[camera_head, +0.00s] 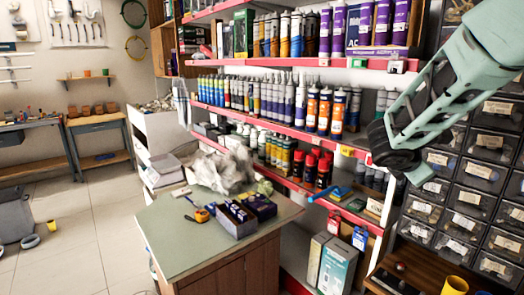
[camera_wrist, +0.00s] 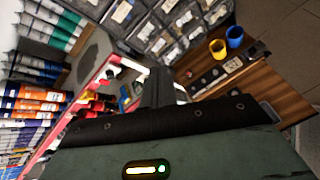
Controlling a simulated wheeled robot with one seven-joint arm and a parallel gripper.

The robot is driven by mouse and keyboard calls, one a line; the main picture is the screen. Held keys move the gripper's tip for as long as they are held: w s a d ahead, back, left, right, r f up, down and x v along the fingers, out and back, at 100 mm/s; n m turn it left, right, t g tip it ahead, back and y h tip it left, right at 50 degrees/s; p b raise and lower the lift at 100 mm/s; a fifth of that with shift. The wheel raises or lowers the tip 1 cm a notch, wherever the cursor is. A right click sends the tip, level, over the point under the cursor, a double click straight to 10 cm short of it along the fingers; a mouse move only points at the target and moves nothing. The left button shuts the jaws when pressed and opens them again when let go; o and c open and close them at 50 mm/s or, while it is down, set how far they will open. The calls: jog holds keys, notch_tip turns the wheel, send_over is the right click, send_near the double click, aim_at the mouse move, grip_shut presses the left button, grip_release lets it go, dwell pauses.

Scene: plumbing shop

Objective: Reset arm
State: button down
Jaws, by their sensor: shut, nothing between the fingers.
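My arm reaches in from the upper right in the head view, pale green with dark parts. Its end, my gripper (camera_head: 388,152), hangs in front of the shelf ends and the drawer cabinet, above the counter. In the wrist view my gripper (camera_wrist: 160,80) shows as a dark upright shape in the middle. It is shut and empty. Its fingertips are hard to make out in the head view.
Red-edged shelves (camera_head: 275,118) of tubes and cans stand behind. A drawer cabinet (camera_head: 465,195) is close on the right. A green-topped table (camera_head: 180,235) holds boxes (camera_head: 237,218) and a tape measure (camera_head: 202,215). A yellow cup (camera_head: 454,285) stands lower right.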

jog(key=s+a+f+m+g+y, duration=0.2)
jog(key=s+a+m+y, duration=0.1)
jog(key=s+a, duration=0.5)
jog(key=s+a+f+m+g+y, duration=0.2)
jog(key=s+a, duration=0.6)
jog(key=s, duration=0.6)
jog(key=s+a+f+m+g+y, duration=0.2)
jog(key=s+a+f+m+y, duration=0.2)
jog(key=s+a, duration=0.4)
jog(key=s+m+y, duration=0.1)
jog(key=s+m, duration=0.1)
jog(key=s, duration=0.2)
jog(key=shift+a, duration=0.35)
